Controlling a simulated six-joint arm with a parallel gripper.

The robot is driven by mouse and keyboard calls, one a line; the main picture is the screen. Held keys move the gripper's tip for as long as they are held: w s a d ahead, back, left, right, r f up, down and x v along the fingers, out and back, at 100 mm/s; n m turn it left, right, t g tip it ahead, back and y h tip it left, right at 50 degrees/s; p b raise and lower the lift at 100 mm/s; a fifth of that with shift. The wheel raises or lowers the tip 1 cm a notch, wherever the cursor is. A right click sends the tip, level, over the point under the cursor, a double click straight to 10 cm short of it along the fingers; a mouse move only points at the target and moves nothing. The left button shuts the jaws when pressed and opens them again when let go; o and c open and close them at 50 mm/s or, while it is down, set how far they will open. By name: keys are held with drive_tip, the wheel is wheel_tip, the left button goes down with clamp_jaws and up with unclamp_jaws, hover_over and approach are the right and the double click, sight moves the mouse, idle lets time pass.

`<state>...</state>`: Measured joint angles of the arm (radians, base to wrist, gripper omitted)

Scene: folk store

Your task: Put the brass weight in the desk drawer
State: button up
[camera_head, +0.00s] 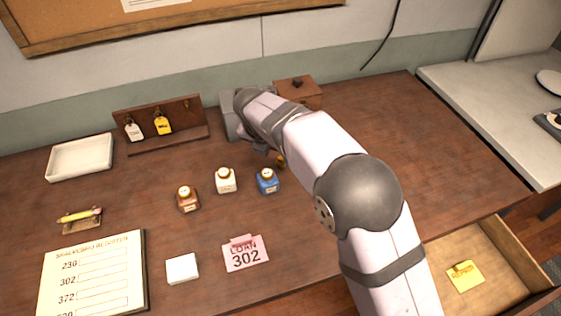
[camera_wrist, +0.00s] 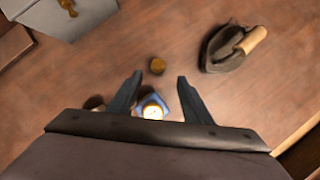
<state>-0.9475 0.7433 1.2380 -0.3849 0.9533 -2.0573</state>
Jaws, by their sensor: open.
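The brass weight (camera_wrist: 157,65) is a small round brass-coloured piece standing on the desk in the wrist view. In the head view, the brass weight (camera_head: 281,161) shows beside my arm, behind and right of the blue bottle. My gripper (camera_wrist: 159,77) is open and empty above the desk, its fingers apart, with the weight just beyond the fingertips. In the head view my wrist largely hides the fingers. The desk drawer (camera_head: 444,284) is pulled open at the lower right, with a yellow tag (camera_head: 464,276) inside.
A blue bottle (camera_head: 267,182) shows between my fingers in the wrist view (camera_wrist: 152,106). White (camera_head: 225,181) and brown (camera_head: 187,199) bottles stand left of it. The desk's back right is clear.

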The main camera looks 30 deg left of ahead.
sight(280, 159)
drive_tip(key=shift+w+a+p+x, duration=0.15)
drive_tip(key=shift+p+x, duration=0.4)
drive_tip(key=shift+x, duration=1.05)
drive_tip(key=shift+w+a+p+x, duration=0.15)
drive_tip(key=shift+p+x, duration=0.35)
drive_tip(key=shift+x, duration=1.15)
drive_tip(key=shift+r, duration=0.2)
clamp_jaws()
